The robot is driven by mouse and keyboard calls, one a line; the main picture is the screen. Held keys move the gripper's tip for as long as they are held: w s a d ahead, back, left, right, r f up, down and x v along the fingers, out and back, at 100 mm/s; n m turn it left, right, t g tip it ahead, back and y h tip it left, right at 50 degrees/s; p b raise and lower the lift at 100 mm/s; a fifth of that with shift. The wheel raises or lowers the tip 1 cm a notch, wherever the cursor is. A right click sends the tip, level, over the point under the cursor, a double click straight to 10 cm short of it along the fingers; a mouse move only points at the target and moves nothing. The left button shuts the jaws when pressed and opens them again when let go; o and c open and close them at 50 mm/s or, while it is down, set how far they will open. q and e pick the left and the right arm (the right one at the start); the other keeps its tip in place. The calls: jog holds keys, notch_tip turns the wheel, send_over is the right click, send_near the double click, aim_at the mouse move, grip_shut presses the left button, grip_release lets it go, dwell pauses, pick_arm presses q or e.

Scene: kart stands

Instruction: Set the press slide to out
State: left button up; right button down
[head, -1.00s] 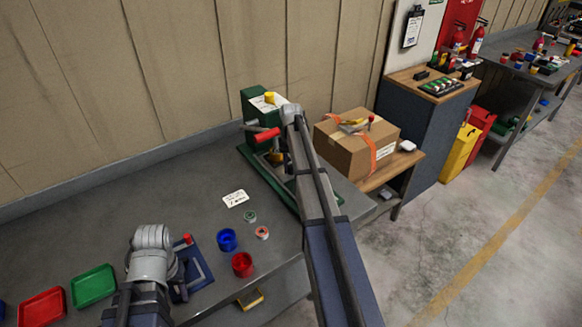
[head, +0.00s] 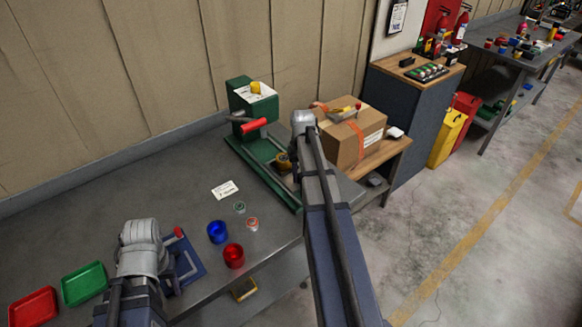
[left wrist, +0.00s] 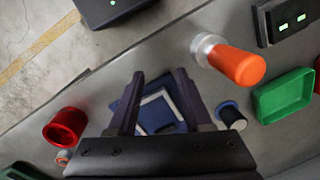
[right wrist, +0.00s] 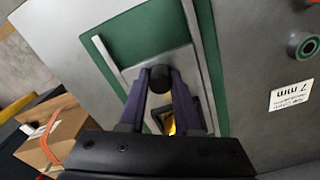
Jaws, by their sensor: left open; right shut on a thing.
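The green press (head: 252,105) stands on the grey bench with its red lever pointing forward. Its green-edged base (head: 246,158) runs toward the front right, with a yellow part (head: 283,160) on it. In the right wrist view the pale slide (right wrist: 128,72) lies in the green base. My right gripper (right wrist: 160,78) is shut on the slide's dark knob (right wrist: 160,72); my arm hides this in the head view. The yellow part (right wrist: 171,126) shows between the fingers. My left gripper (left wrist: 159,76) is open and empty above a blue square plate (left wrist: 150,105).
A cardboard box (head: 352,132) stands on a wooden stand close right of my right arm. A blue cup (head: 217,232), a red cup (head: 234,257), small rings and a label card (head: 225,190) lie on the bench. Green (head: 84,283) and red trays are at left.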

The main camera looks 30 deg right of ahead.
jog(key=shift+s, duration=1.65)
jog(key=c, duration=0.6)
grip_release()
jog(key=shift+d, duration=0.1)
pick_arm(q)
jog(key=shift+r, duration=0.1)
pick_arm(e)
jog(key=shift+r, duration=0.1)
pick_arm(q)
jog(key=shift+r+p, duration=0.5)
jog(key=shift+p, duration=0.1)
pick_arm(e)
jog(key=shift+r, duration=0.5)
pick_arm(q)
notch_tip(320, 180, up, 7)
jog(key=p, duration=0.6)
jog(key=shift+f+p, duration=0.2)
jog(key=shift+p, duration=0.1)
pick_arm(e)
notch_tip(320, 180, up, 7)
jog(key=shift+f, duration=0.15)
